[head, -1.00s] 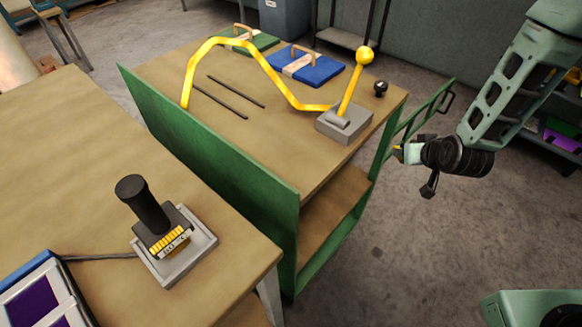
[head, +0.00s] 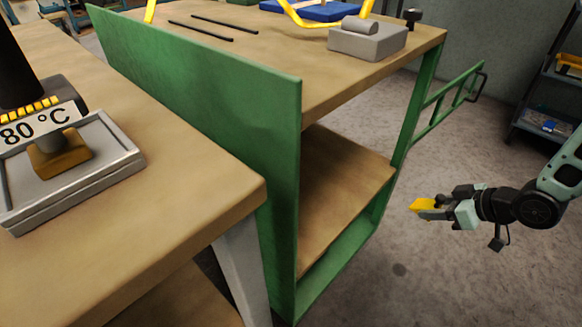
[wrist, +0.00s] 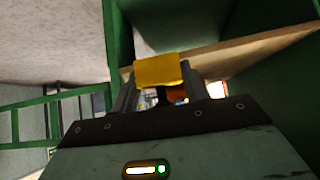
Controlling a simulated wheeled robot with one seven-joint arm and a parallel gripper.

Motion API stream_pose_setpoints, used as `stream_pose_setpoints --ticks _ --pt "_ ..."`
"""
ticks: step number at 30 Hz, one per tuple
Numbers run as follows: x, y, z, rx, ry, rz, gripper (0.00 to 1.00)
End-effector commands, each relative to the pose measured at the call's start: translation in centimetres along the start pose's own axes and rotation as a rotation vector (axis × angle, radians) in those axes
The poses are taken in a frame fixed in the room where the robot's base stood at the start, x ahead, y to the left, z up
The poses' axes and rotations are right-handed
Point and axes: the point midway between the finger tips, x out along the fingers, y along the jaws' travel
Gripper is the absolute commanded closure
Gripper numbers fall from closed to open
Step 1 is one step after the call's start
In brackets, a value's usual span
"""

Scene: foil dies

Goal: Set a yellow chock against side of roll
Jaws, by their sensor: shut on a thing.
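A yellow chock (head: 424,206) is held at the tips of my gripper (head: 441,205), to the right of the green cart in the head view. In the wrist view the chock (wrist: 158,71) sits between the two fingers of my gripper (wrist: 160,88), which is shut on it. The chock is in the air, apart from the cart. I see no roll that I can make out in either current view.
A green cart with a wooden top (head: 400,62) and lower shelf (head: 340,190) stands left of my gripper. Its handle (head: 450,100) sticks out at the right. A bench (head: 190,190) with a device marked 80 °C (head: 75,165) stands at the left. Open floor (head: 400,280) lies around my gripper.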

Motion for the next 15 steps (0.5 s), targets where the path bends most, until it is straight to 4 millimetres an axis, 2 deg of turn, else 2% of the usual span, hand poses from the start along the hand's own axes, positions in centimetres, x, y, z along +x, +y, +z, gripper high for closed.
stream_pose_setpoints --ticks 1,7,11,15 --pt "1.1 -0.1 1.8 -0.016 -0.002 -0.014 0.83" --pt "1.6 -0.6 3.6 -0.063 -0.008 -0.057 0.83" --pt "2.3 -0.8 3.2 -0.077 -0.008 -0.067 0.83" --pt "4.5 -1.2 1.1 -0.080 -0.006 -0.068 0.83"
